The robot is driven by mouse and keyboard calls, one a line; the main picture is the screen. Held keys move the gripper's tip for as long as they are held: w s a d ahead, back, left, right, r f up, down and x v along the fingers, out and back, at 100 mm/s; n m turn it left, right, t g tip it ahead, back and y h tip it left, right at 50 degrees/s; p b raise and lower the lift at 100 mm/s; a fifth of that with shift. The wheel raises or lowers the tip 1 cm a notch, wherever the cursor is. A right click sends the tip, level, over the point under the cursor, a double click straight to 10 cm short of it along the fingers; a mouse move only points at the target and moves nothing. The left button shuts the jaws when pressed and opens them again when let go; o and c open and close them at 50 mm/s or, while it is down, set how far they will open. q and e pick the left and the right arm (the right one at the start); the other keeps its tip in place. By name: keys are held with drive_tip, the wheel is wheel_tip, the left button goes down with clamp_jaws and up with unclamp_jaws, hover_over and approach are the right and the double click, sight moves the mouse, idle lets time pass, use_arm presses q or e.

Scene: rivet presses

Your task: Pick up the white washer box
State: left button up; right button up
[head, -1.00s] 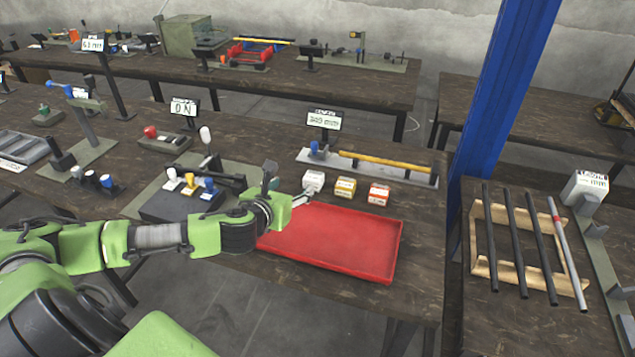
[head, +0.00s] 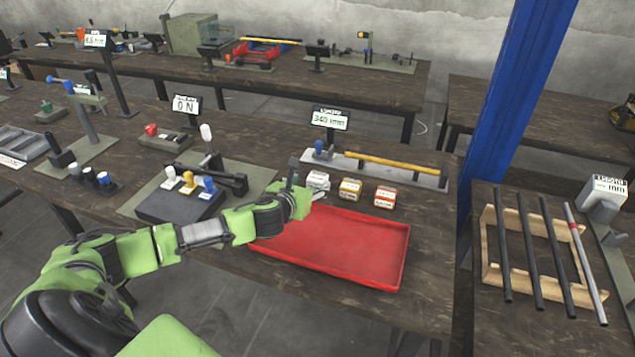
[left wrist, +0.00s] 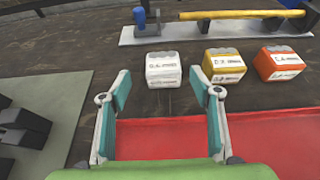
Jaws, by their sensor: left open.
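The white washer box (head: 317,180) stands on the dark wooden table behind the red tray, leftmost in a row of boxes. In the left wrist view the white box (left wrist: 163,69) sits just beyond and between my open fingers, apart from them. My left gripper (head: 312,194) is open and empty, close in front of the box; its fingers (left wrist: 160,95) also show in the left wrist view, over the tray's back edge. My right gripper is not in view.
A yellow box (head: 350,189) and a red-orange box (head: 385,197) stand to the right. The red tray (head: 375,262) lies in front. A gauge rail with a yellow rod (head: 400,164) lies behind. A press with coloured knobs (head: 185,200) stands left.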

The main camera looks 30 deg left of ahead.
sight(315, 181)
use_arm(q)
drive_tip(key=shift+d+x, duration=0.15)
drive_tip(key=shift+x, duration=1.2)
drive_tip(key=shift+d+x, duration=0.1)
drive_tip(key=shift+x, duration=1.25)
drive_tip(key=shift+w, duration=0.1)
drive_tip(key=c, duration=1.3)
